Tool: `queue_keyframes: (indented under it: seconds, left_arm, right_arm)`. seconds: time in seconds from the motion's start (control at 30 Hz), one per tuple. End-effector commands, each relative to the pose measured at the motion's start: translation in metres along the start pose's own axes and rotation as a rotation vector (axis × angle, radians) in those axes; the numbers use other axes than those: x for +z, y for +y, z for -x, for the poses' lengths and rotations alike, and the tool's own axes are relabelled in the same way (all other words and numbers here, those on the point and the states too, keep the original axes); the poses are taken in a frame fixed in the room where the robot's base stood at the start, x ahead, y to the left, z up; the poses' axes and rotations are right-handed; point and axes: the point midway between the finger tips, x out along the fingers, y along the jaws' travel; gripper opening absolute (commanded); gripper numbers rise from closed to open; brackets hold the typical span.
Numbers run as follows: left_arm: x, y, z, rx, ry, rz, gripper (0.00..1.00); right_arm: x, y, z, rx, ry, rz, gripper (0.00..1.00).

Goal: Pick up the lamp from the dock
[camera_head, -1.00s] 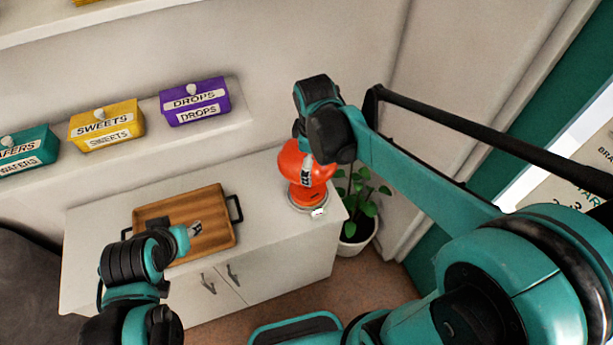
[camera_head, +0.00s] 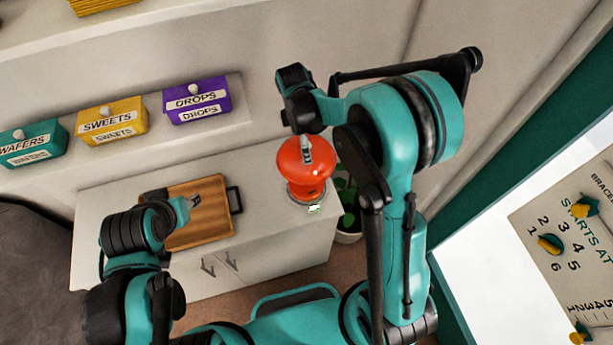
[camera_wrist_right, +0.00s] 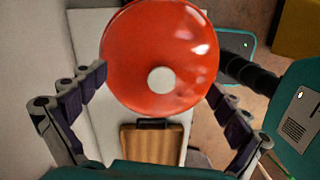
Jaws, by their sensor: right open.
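The red lamp (camera_head: 304,163) stands upright on a dark, round dock (camera_head: 296,198) at the right end of the white cabinet. My right gripper (camera_head: 307,148) is above the lamp's wide head, pointing down. In the right wrist view, the lamp's round red top (camera_wrist_right: 160,85) with a pale centre disc lies between the two spread fingers (camera_wrist_right: 158,82), which show a gap at each side. The right gripper is open and empty. The lamp's lower body and the dock are hidden in that view. My left gripper (camera_head: 190,203) is over the wooden tray; its fingers are too small to judge.
The wooden tray (camera_head: 215,225) with dark handles lies left of the lamp on the cabinet top (camera_head: 262,180). A potted plant (camera_head: 348,215) stands beyond the cabinet's right end. Purple, yellow and teal boxes, including the purple one (camera_head: 197,100), sit on the shelf behind.

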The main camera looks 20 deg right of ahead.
Motion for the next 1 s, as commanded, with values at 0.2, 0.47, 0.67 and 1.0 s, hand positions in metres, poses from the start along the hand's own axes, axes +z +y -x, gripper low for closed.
queue_keyframes:
  seconds: [0.2, 0.47, 0.67, 1.0]
  left_arm:
    - [0.0, 0.0, 0.0001, 0.0, 0.0, 0.0, 0.4]
    - [0.0, 0.0, 0.0001, 0.0, 0.0, 0.0, 0.4]
    - [0.0003, 0.0, -0.0003, 0.0, 0.0, 0.0, 0.4]
    - [0.001, 0.0, -0.0013, 0.0, 0.0, 0.0, 0.4]
  right_arm:
    - [0.0, -0.0001, -0.0021, 0.0, 0.0, 0.0, 1.0]
    - [0.0, -0.0001, -0.002, 0.0, 0.0, -0.001, 0.39]
    - [-0.0002, -0.0008, -0.0033, -0.001, 0.001, -0.001, 0.0]
    - [-0.0009, -0.0022, -0.005, -0.006, 0.002, 0.0, 0.0]
